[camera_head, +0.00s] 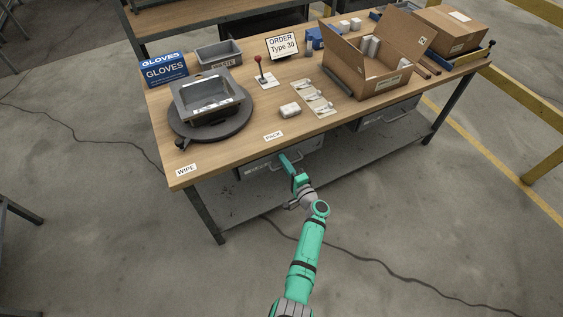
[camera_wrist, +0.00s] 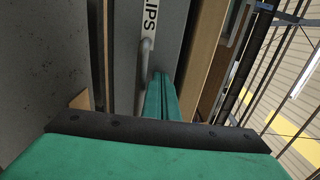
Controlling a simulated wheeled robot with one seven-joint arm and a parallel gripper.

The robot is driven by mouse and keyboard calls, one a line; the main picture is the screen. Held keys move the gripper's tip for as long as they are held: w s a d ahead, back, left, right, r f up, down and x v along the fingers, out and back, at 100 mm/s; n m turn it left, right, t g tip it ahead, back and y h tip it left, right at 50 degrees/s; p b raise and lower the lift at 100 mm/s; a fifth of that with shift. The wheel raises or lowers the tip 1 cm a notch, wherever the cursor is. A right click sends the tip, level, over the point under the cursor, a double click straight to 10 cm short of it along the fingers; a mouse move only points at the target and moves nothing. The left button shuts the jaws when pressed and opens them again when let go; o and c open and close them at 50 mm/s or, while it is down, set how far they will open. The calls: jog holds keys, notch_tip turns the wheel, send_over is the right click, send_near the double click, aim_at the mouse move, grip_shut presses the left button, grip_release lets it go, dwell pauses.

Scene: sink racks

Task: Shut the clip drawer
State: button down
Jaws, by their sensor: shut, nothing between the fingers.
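The clip drawer (camera_head: 255,172) is a grey drawer under the front edge of the workbench, left of its middle. In the wrist view its grey front (camera_wrist: 125,70) bears a white label (camera_wrist: 149,18) whose visible letters read "IPS". Its bar handle (camera_wrist: 146,62) runs down beside the label. My gripper (camera_head: 284,158) is shut and empty, its tips at the drawer front near the handle. In the wrist view the green fingers (camera_wrist: 161,80) lie together just right of the handle; I cannot tell whether they touch. How far the drawer stands out is not clear.
A second grey drawer (camera_head: 390,117) hangs under the bench to the right. The bench top (camera_head: 225,150) overhangs close above my gripper. A lower shelf (camera_head: 330,172) lies below. Cardboard box, turntable and gloves box stand on top. The floor in front is clear except for cables.

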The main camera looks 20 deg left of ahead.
jog(key=v, duration=1.3)
jog(key=shift+s, duration=0.5)
jog(key=shift+f, duration=0.15)
jog(key=s+d+f+n+g+h, duration=0.1)
jog(key=s+d+f+h, duration=0.2)
jog(key=s, duration=0.4)
jog(key=s+d+f+h, duration=0.1)
jog(key=s+f+h, duration=0.1)
jog(key=s+f, duration=0.4)
jog(key=s+d+f+n+g+h, duration=0.1)
jog(key=s+d+f+h, duration=0.15)
jog(key=s, duration=0.55)
jog(key=s+d+r+n+t+h, duration=0.1)
jog(key=s+d+r+n+h, duration=0.1)
jog(key=s+r, duration=0.45)
jog(key=s+d+r+n+h, duration=0.1)
jog(key=s+d+r+h, duration=0.15)
jog(key=s, duration=0.65)
jog(key=s+a+r+n+t, duration=0.1)
jog(key=s+r+n, duration=0.1)
jog(key=r, duration=0.7)
jog(key=s+a+r+n+t, duration=0.1)
jog(key=s+r, duration=0.3)
jog(key=r, duration=0.6)
jog(key=shift+s+a+r+n+t, duration=0.2)
jog(key=shift+s+r+n+t, duration=0.1)
jog(key=shift+n+t, duration=0.35)
